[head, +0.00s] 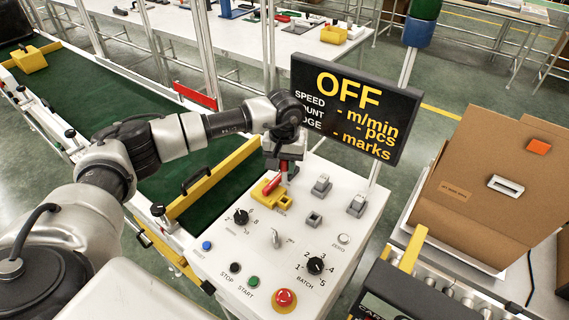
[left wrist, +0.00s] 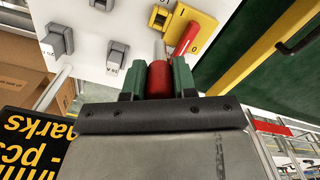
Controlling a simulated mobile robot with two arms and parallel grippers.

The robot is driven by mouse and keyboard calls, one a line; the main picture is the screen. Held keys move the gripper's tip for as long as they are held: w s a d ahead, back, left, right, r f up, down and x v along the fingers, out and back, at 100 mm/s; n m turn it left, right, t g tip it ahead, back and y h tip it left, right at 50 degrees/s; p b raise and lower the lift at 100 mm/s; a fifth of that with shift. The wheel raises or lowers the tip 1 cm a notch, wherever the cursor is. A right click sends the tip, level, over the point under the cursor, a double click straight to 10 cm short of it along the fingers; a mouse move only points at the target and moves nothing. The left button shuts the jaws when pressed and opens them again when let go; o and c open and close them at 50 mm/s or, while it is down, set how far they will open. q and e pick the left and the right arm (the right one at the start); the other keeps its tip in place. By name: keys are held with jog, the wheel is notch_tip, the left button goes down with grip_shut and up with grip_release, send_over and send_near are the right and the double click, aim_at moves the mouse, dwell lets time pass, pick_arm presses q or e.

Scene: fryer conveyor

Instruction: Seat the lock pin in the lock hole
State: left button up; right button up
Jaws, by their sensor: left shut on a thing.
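My left gripper (head: 285,160) is over the white control panel, shut on a red cylinder, the lock pin (left wrist: 158,80). The plate (left wrist: 204,28) and the red handle (left wrist: 187,38) also show in the left wrist view, beyond the pin. A small dark opening (left wrist: 159,17) sits at the plate's edge; I cannot tell whether it is the lock hole. My right gripper is out of view.
The panel (head: 225,268) carries grey switches (head: 321,186), dials (head: 316,265) and a red emergency button (head: 285,298). A black display reading OFF (head: 355,105) stands behind it. A green conveyor (head: 110,90) with a yellow rail (head: 212,178) runs at left. Cardboard (head: 480,190) is at right.

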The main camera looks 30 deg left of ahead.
pick_arm(q)
jog(key=shift+b, duration=0.6)
dwell(0.8)
jog(key=shift+f+b, duration=4.45)
jog(key=shift+f, duration=0.65)
jog(key=o, duration=1)
jog(key=shift+r, duration=0.1)
notch_tip(320, 180, up, 10)
jog(key=shift+f+b, duration=0.1)
jog(key=shift+b, duration=0.6)
jog(key=shift+r, duration=0.5)
